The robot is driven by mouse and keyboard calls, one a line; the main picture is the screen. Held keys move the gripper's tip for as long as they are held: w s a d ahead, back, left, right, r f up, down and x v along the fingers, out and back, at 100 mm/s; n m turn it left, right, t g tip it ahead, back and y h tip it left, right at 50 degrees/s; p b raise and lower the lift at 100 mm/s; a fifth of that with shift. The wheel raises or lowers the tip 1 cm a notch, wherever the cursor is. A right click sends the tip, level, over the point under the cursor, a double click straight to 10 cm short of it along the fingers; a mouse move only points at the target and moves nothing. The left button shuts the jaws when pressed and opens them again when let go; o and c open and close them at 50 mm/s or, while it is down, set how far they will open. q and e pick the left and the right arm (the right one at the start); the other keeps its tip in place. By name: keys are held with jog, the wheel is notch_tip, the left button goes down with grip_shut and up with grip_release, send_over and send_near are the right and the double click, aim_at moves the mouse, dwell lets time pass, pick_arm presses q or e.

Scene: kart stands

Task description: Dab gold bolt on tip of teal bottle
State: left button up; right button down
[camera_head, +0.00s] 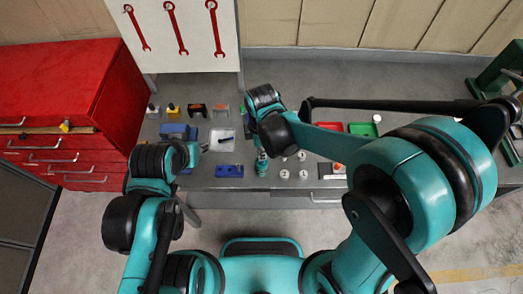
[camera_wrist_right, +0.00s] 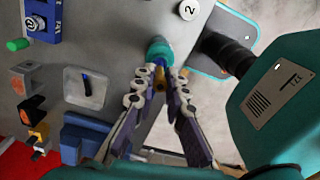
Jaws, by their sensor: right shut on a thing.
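The teal bottle (camera_head: 262,168) stands near the front edge of the grey bench, and it also shows in the right wrist view (camera_wrist_right: 158,47). My right gripper (camera_wrist_right: 161,74) is shut on the gold bolt (camera_wrist_right: 159,80), a small yellowish piece between its fingertips. The fingertips and bolt are right at the bottle's top; I cannot tell whether the bolt touches the tip. In the head view, the right gripper (camera_head: 259,151) is small and points down at the bottle. My left arm is at the left of the bench; its gripper (camera_head: 203,148) is too small to read.
A white dish (camera_head: 215,147) with a dark blue piece lies left of the bottle, near a blue block (camera_head: 229,171). Several white cylinders (camera_head: 285,174) stand to the right. A red tray (camera_head: 330,126) and green tray (camera_head: 362,129) lie beyond. A red cabinet (camera_head: 75,90) stands left.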

dwell(0.4)
jog(key=shift+r+p, duration=2.7)
jog(key=shift+r, duration=0.85)
jog(key=shift+f, duration=0.1)
